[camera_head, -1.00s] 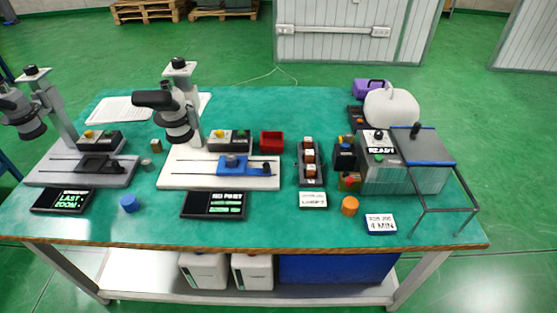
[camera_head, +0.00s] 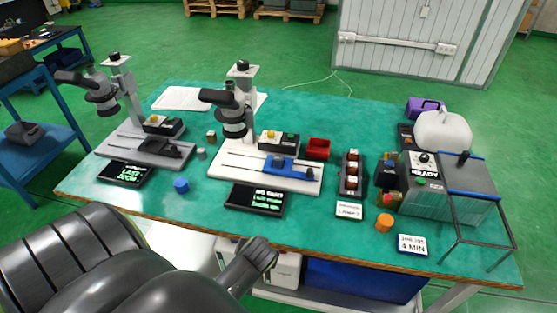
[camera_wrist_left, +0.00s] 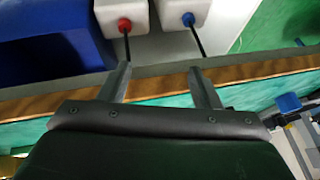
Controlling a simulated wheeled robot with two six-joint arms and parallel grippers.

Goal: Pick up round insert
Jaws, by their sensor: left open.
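Several small round pieces stand on the green table (camera_head: 330,205). A blue cylinder (camera_head: 181,185) is near the front left, and an orange cylinder (camera_head: 384,222) is near the front right. Two small metallic pieces (camera_head: 201,153) (camera_head: 211,136) sit between the two microscope stands. I cannot tell which is the round insert. My left arm enters the head view at the lower left, in front of the table; its fingers are not clear there. In the left wrist view my left gripper (camera_wrist_left: 160,68) is open and empty, near the table's front edge. My right gripper is not in view.
Two microscope stands (camera_head: 150,145) (camera_head: 265,170) take the left and middle. A red bin (camera_head: 318,148), a dark rack (camera_head: 352,175) and a grey machine with a tube frame (camera_head: 450,195) stand to the right. White jugs (camera_wrist_left: 185,15) are under the table.

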